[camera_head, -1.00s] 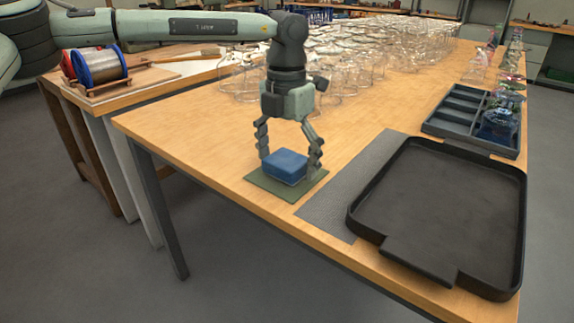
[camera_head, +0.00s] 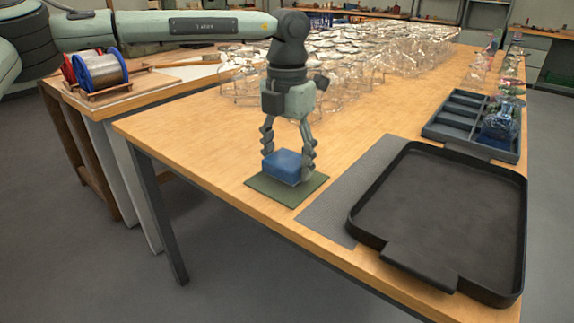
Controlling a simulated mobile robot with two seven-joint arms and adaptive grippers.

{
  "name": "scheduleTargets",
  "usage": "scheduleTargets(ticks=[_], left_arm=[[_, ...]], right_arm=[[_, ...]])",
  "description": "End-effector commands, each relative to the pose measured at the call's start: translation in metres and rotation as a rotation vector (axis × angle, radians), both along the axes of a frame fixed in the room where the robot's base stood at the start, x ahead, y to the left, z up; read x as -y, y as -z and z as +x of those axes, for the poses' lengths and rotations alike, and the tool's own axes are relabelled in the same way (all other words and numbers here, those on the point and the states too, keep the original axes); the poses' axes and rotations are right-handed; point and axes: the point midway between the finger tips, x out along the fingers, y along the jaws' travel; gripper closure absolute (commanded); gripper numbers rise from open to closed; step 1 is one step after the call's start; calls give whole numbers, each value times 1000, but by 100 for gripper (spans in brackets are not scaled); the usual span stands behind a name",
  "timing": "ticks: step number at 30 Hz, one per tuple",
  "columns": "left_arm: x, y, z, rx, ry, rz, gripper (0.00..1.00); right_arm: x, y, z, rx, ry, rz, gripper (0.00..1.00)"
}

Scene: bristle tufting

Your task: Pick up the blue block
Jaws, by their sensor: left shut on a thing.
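The blue block (camera_head: 284,168) is at the green mat (camera_head: 270,190) near the front edge of the wooden table. My left gripper (camera_head: 287,163) comes down from above and is shut on the block, with one finger at each side. The block is right over the mat; I cannot tell whether it touches it or is slightly raised. My right gripper is not in view.
A grey mat (camera_head: 340,205) and a large black tray (camera_head: 450,215) lie to the right. Behind the tray is a compartment tray (camera_head: 455,128) with a glass item. Many clear glasses (camera_head: 370,55) crowd the table's back. Wire spools (camera_head: 100,70) stand at the left.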

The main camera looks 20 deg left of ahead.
Motion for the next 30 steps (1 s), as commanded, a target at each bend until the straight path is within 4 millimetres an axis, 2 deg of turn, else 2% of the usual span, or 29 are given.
scheduleTargets(ticks=[5,12,18,24,30], left_arm=[[1,-32,1,4,0,-3,65],[45,-62,-33,4,8,1,65],[75,-85,-56,2,6,0,65],[91,-97,-68,1,2,1,65],[94,-99,-70,0,1,1,65]], right_arm=[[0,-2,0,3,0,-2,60],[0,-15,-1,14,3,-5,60],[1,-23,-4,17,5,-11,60],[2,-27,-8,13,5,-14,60],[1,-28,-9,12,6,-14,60]])
